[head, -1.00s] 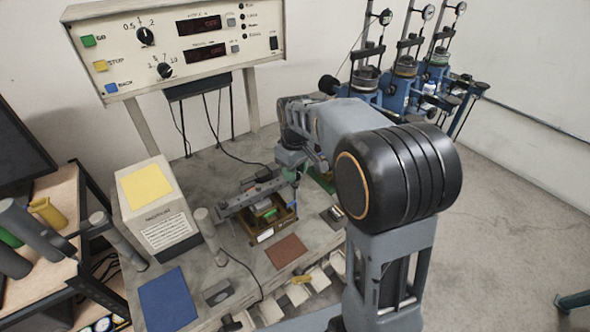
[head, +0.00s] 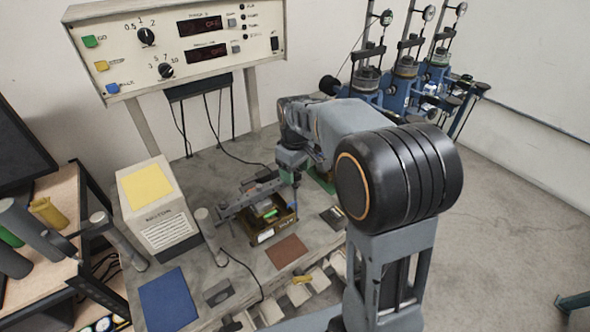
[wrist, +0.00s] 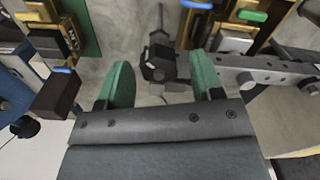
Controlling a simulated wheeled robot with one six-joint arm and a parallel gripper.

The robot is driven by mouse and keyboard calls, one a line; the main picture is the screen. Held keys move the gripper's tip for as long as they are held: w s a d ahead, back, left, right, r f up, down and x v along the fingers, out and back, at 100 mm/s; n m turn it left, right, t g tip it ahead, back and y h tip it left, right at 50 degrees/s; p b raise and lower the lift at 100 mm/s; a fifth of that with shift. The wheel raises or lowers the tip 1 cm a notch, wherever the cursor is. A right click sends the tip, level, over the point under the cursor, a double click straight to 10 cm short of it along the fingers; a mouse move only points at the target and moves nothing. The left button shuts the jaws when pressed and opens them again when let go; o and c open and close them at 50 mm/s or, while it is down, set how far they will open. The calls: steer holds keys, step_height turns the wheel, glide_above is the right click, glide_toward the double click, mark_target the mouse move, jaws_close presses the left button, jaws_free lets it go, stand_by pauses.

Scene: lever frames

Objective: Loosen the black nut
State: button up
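The black nut (wrist: 157,63) shows in the wrist view as a dark, faceted piece on a grey rod or bolt, in the upper middle. My gripper (wrist: 159,72) is open, with one green finger on each side of the nut. Gaps show between the nut and both fingers, and neither visibly touches it. In the head view my wrist is over the bench, beside the perforated grey bar (head: 238,199) and the brass-coloured frame (head: 285,222). The nut and fingertips cannot be made out there.
In the wrist view, a perforated bar (wrist: 262,74) lies right of the fingers, and a frame with a blue-topped dark block (wrist: 58,92) stands left. In the head view, a beige box (head: 158,215), a grey post (head: 210,235) and a brown pad (head: 287,251) are on the bench.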

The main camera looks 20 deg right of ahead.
step_height(320, 180, up, 14)
stand_by(0.8)
steer(key=shift+f, duration=0.1)
steer(key=m+t, duration=0.1)
steer(key=m, duration=0.2)
glide_above(296, 174)
step_height(296, 174, down, 6)
steer(key=shift+r, duration=0.25)
steer(key=s+f+m+t, duration=0.1)
steer(key=s+f+m, duration=0.1)
steer(key=s, duration=0.6)
steer(key=s+f+m+t, duration=0.1)
steer(key=s+f+t, duration=0.1)
steer(key=s, duration=0.6)
steer(key=shift+s+d+f+m+t, duration=0.15)
steer(key=shift+s+f+m+t, duration=0.2)
steer(key=shift+f, duration=0.4)
steer(key=shift+w, duration=0.1)
steer(key=shift+c, duration=0.3)
